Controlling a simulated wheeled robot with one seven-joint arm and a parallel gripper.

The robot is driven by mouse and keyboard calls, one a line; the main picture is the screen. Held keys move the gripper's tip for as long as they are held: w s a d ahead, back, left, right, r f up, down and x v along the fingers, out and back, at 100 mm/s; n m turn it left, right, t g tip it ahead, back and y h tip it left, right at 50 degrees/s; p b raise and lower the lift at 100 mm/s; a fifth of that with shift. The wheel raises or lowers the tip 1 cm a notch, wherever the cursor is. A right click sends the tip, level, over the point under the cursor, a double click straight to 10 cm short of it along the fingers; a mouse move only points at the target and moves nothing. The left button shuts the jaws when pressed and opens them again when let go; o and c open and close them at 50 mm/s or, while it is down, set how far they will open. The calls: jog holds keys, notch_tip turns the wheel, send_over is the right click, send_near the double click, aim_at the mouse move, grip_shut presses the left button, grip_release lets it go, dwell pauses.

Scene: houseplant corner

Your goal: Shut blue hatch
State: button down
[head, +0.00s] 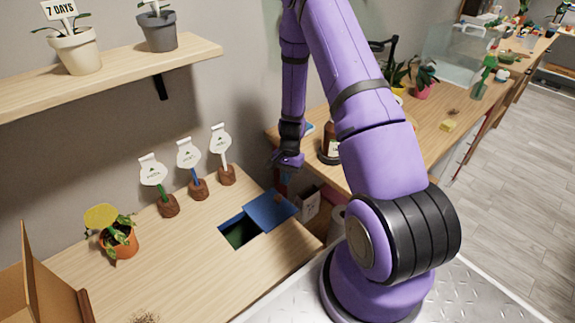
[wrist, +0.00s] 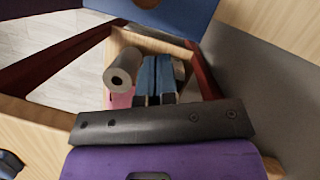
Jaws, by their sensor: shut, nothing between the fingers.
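The blue hatch (head: 270,210) is a flat panel standing open at the right side of a square opening (head: 240,233) in the wooden counter. The opening is dark with green inside. My gripper (head: 286,176) is just beyond the hatch, above and slightly right of it, and looks apart from it. In the wrist view the shut, empty fingers (wrist: 155,98) point away past the black bar, and part of the blue hatch (wrist: 178,14) shows at the top edge. The hatch's hinge is not clearly visible.
Three plant labels on brown bases (head: 197,190) and a potted plant (head: 117,242) stand left of the opening. A brown bottle (head: 330,147) stands on the counter behind. Below my gripper, the wrist view shows a grey roll (wrist: 122,70) in a wooden compartment.

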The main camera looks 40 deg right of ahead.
jog(key=shift+s+a+f, duration=0.1)
jog(key=shift+s+a, duration=0.35)
jog(key=shift+a, duration=0.35)
jog(key=shift+s+a+f, duration=0.1)
jog(key=shift+s+a, duration=0.35)
jog(key=shift+a, duration=0.35)
send_over(252, 215)
